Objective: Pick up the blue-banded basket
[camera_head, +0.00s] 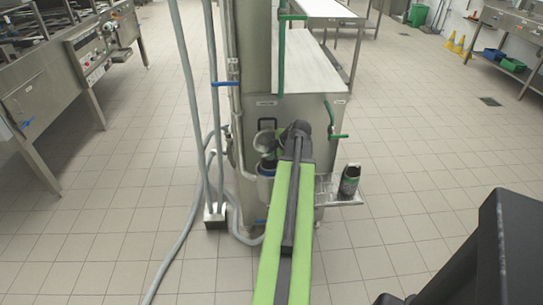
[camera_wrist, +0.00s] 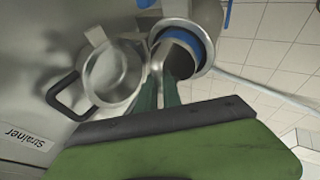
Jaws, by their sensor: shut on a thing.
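The blue-banded basket (camera_wrist: 207,33) is a round steel vessel with a blue band inside its rim, at the top centre of the wrist view. In the head view, the basket (camera_head: 265,169) shows just left of my arm, by the steel machine's front. My gripper (camera_wrist: 160,92) reaches up to the basket's near side with two narrow green fingers and is shut on it. The exact contact is partly hidden in the dark around the fingertips.
A dark container (camera_head: 350,180) stands on a small steel shelf (camera_head: 325,189) right of my arm. Grey hoses (camera_head: 188,80) run down on the left. Tiled floor is open around.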

